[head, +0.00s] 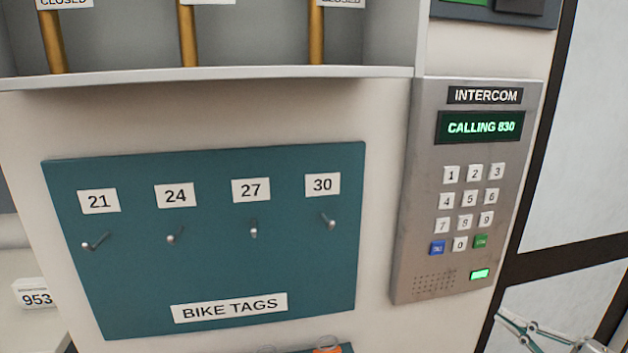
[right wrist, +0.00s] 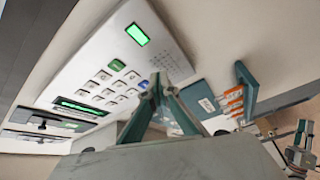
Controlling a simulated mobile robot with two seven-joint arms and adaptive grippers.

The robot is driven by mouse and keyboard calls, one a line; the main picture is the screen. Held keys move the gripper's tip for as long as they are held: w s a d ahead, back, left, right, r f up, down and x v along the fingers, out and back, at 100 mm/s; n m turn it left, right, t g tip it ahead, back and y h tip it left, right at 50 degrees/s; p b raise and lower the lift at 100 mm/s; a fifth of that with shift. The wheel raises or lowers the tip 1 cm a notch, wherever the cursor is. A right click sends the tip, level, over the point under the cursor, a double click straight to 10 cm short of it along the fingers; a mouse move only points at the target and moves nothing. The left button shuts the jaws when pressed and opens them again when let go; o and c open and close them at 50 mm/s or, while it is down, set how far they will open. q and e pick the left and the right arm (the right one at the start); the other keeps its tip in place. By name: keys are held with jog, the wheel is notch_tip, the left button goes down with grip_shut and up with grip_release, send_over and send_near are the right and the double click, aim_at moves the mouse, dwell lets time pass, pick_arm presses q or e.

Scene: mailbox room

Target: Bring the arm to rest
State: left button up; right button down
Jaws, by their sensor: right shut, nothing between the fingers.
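My right gripper (head: 522,326) shows at the lower right corner of the head view, below and right of the intercom (head: 402,240). In the right wrist view its teal fingers (right wrist: 158,88) meet at the tips, shut and empty. There the intercom keypad lies behind and left of the fingertips; I cannot tell the gap between them. What looks like my left gripper (right wrist: 300,145) shows small at the right edge of the right wrist view; its fingers are too small to read. My left arm is not in the head view.
The intercom screen (head: 481,127) reads CALLING 830, and a green light (head: 480,274) is lit. A teal BIKE TAGS board (head: 215,270) has pegs under 21, 24, 27 and 30, all bare. A shelf (head: 230,73) juts out above. A 953 label (head: 36,296) stands at lower left.

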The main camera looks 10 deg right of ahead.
jog(key=s+a+f+m+h, duration=0.2)
jog(key=a+f+m+h, duration=0.15)
jog(key=f, duration=0.35)
jog(key=s+a+f+m+g+h, duration=0.15)
jog(key=f+m, duration=0.25)
jog(key=f, duration=0.4)
jog(key=s+a+f+m+h, duration=0.1)
jog(key=a+f+m+h, duration=0.25)
jog(key=f, duration=0.35)
jog(key=s+a+f+m+g, duration=0.2)
jog(key=s+a+f, duration=0.2)
jog(key=a, duration=0.3)
jog(key=s+a+f+m+g+y, duration=0.1)
jog(key=s+a+f+m+g, duration=0.1)
jog(key=s+a+f, duration=0.2)
jog(key=a+f, duration=0.3)
jog(key=shift+a+f, duration=0.15)
jog(key=shift+f, duration=0.1)
